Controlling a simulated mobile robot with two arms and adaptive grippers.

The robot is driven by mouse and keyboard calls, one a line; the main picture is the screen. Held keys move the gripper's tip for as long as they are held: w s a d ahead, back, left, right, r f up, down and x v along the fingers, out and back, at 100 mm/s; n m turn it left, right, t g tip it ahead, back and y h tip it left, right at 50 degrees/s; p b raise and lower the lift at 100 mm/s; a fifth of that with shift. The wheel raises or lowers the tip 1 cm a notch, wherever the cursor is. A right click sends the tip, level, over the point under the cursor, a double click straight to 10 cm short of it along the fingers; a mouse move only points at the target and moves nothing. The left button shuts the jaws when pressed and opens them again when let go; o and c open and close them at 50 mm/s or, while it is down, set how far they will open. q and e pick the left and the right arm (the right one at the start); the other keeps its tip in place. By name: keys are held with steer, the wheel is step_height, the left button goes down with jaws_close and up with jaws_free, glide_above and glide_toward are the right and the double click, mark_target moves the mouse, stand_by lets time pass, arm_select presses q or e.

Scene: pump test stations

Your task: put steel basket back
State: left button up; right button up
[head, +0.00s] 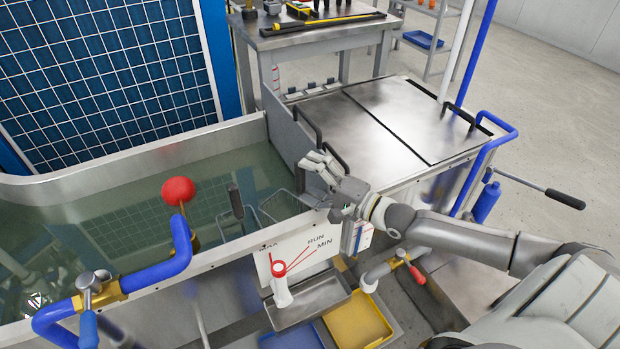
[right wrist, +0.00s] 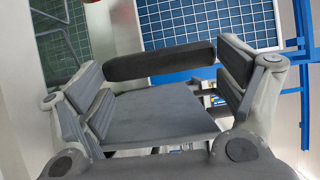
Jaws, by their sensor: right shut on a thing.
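The steel basket (head: 283,205) shows as a thin wire frame at the right end of the water tank, low at the water and just left of my right gripper. My right gripper (head: 318,163) is over the tank's right end, close to the grey end plate. In the right wrist view a thick black grip (right wrist: 160,62) lies across between its fingertips, and the gripper is shut on it. I take this grip as the basket's handle; the hand hides their join in the head view. My left gripper is not in view.
A second wire frame with an upright black grip (head: 235,200) stands just left in the tank (head: 130,150). Right of the end plate is a steel bench top (head: 400,115) with black handles.

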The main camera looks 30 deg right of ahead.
steer(key=o, duration=1.3)
steer(key=shift+f, duration=0.1)
steer(key=shift+r, duration=0.2)
